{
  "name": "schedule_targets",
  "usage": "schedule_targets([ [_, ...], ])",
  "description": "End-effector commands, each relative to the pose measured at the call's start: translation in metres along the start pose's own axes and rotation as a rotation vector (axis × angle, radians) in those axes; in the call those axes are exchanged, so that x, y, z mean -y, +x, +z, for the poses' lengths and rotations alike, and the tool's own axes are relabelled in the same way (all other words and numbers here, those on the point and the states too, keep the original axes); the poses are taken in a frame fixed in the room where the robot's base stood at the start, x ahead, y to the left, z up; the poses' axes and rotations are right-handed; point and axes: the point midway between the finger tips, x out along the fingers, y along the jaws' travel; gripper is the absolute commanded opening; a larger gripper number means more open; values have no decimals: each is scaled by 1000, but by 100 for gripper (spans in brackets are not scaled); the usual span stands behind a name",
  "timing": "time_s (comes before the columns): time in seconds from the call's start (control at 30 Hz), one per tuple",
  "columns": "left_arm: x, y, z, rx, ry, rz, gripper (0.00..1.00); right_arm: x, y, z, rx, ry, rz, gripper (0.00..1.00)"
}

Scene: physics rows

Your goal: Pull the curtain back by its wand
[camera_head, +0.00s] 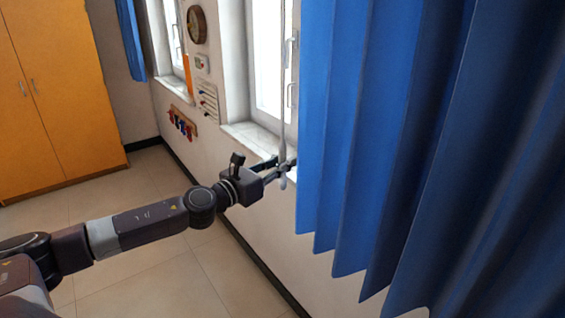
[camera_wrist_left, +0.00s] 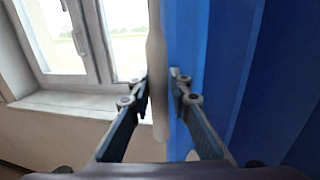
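The blue curtain (camera_head: 385,130) hangs in folds over the right half of the head view and also fills the right of the left wrist view (camera_wrist_left: 230,60). Its wand (camera_head: 283,95), a thin grey rod with a thicker lower end, hangs beside the curtain's left edge. My left gripper (camera_head: 281,168) is at the wand's lower end. In the left wrist view the wand (camera_wrist_left: 157,60) stands between the two fingers and fills nearly all of the gap, so the gripper looks shut on it. My right gripper is not in view.
A window (camera_head: 268,60) with a white sill (camera_head: 252,137) is behind the wand. A rack with hooks (camera_head: 182,122), a clock (camera_head: 196,24) and small panels are on the wall. An orange cabinet (camera_head: 55,90) stands at left. The tiled floor (camera_head: 145,185) is clear.

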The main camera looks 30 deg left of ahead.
Motion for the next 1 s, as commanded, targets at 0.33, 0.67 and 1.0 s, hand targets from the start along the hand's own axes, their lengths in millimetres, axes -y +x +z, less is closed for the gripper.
schedule_targets([
  [0.33,1,0,-1,-2,-1,-1,34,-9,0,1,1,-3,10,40],
  [0.67,-1,-13,-4,-6,-3,3,34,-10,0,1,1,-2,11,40],
  [1.0,-1,-40,-4,-6,-2,3,34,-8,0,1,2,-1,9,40],
])
